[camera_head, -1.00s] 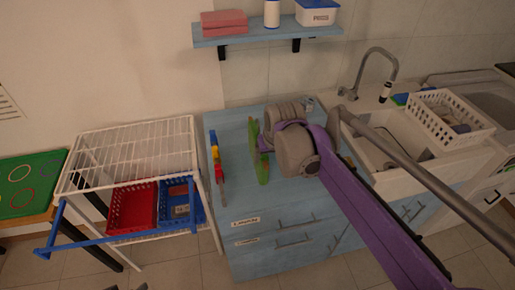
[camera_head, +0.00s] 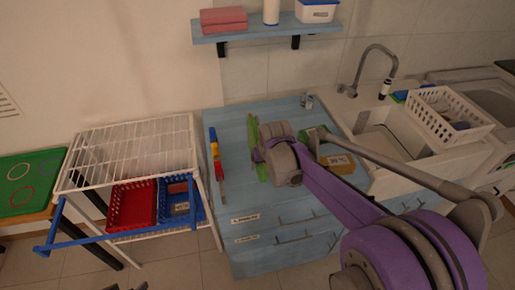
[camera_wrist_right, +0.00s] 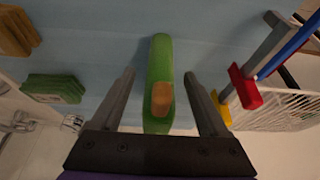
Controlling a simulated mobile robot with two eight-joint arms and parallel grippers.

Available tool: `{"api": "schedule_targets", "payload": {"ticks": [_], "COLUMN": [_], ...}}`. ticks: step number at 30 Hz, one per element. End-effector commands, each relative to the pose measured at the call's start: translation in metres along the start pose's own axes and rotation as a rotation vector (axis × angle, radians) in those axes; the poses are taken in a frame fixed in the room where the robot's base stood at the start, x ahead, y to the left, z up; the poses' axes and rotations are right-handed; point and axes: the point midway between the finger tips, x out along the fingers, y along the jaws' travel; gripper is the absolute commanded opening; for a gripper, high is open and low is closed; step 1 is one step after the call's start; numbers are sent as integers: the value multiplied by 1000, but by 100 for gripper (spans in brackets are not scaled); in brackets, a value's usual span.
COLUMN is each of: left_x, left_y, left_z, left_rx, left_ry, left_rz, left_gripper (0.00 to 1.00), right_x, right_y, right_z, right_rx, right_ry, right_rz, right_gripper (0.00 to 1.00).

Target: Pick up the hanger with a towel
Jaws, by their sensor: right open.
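I cannot make out a hanger with a towel for certain in either view. A long green object (camera_head: 252,132) lies on the blue counter, partly hidden by my right wrist. In the right wrist view the green object (camera_wrist_right: 160,60), with a tan block at its near end (camera_wrist_right: 162,99), lies between the two fingers. My right gripper (camera_wrist_right: 160,75) is open, its fingers on either side of the green object with gaps showing. In the head view its fingertips are hidden behind the wrist. My left gripper is not in view.
The blue counter (camera_head: 232,190) also holds a red, yellow and blue tool (camera_head: 215,150) and a tan labelled box (camera_head: 342,163). A white wire rack (camera_head: 130,140) with red (camera_head: 130,205) and blue baskets stands left. The sink (camera_head: 385,140) and a white basket (camera_head: 445,115) are right.

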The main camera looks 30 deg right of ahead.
Motion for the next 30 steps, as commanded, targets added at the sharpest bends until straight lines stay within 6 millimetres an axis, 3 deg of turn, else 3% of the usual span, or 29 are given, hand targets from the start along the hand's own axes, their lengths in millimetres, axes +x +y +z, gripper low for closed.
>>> {"api": "schedule_targets", "payload": {"ticks": [2, 14, 30], "left_x": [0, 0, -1], "left_y": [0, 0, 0], "left_z": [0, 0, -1], "left_rx": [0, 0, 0], "left_ry": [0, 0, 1], "left_rz": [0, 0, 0], "left_gripper": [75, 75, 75], "right_x": [0, 0, -9], "right_y": [0, 0, 0], "right_z": [0, 0, -4], "right_rx": [0, 0, 0], "right_ry": [0, 0, 1], "right_rz": [0, 0, 0], "right_gripper": [72, 0, 0]}}
